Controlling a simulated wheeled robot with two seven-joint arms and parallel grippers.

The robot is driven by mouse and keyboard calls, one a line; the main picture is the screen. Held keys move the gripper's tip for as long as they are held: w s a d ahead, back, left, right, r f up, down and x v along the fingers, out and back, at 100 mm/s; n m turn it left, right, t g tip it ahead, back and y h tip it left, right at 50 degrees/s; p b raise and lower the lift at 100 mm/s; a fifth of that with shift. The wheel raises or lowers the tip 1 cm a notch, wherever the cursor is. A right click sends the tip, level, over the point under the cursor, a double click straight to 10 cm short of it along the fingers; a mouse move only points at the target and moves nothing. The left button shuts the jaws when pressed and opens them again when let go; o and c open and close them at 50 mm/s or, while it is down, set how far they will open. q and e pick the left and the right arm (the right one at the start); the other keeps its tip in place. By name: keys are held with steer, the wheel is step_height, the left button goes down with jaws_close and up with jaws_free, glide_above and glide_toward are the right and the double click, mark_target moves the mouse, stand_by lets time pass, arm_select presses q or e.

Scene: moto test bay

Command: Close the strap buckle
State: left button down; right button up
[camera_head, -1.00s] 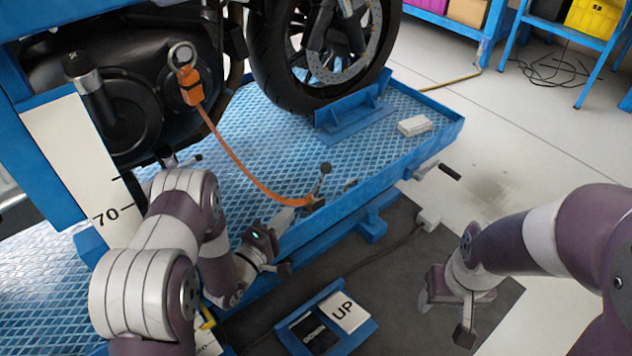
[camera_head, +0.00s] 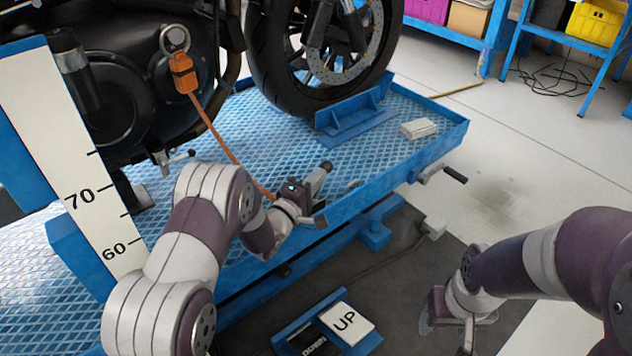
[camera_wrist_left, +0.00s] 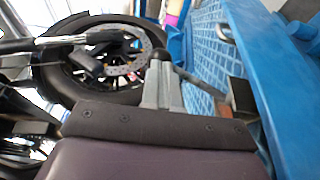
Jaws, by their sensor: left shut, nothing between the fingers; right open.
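An orange strap (camera_head: 222,140) runs from a hook on the motorcycle down to the blue lift's near edge, where my left gripper hides its lower end. The buckle there is mostly hidden; its dark ball-ended lever (camera_head: 327,166) shows just past my fingers. My left gripper (camera_head: 318,180) is shut and empty at the buckle. In the left wrist view the shut fingers (camera_wrist_left: 160,88) point at the dark knob (camera_wrist_left: 160,56); I cannot tell if they touch it. A bit of orange-brown strap (camera_wrist_left: 226,107) shows right of the fingers. My right gripper (camera_head: 447,318) is open and empty, low at the right.
The motorcycle's front wheel (camera_head: 318,60) stands in a blue chock (camera_head: 355,115) on the lift platform (camera_head: 455,130). A crank handle (camera_head: 453,174) juts from its right edge. An UP/DOWN pedal box (camera_head: 345,322) lies on the floor below. The floor at the right is open.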

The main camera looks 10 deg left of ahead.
arm_select(q)
steer(key=shift+r+p, duration=0.2)
steer(key=shift+p, duration=0.25)
steer(key=w+d+f+g+y+p, duration=0.1)
steer(key=g+p, duration=0.1)
steer(key=p, duration=0.3)
steer(key=w+d+f+m+g+y+p, duration=0.1)
steer(key=w+d+g+y+p, duration=0.1)
steer(key=p, duration=0.3)
steer(key=w+d+f+m+g+y+p, duration=0.1)
steer(key=w+d+g+y+p, duration=0.1)
steer(key=g+p, duration=0.2)
steer(key=shift+p, duration=0.55)
steer(key=shift+w+d+f+p, duration=0.2)
steer(key=shift+f, duration=0.25)
steer(key=shift+w+d+f+p, duration=0.15)
steer(key=shift+w+d+f, duration=0.05)
steer(key=shift+f, duration=0.25)
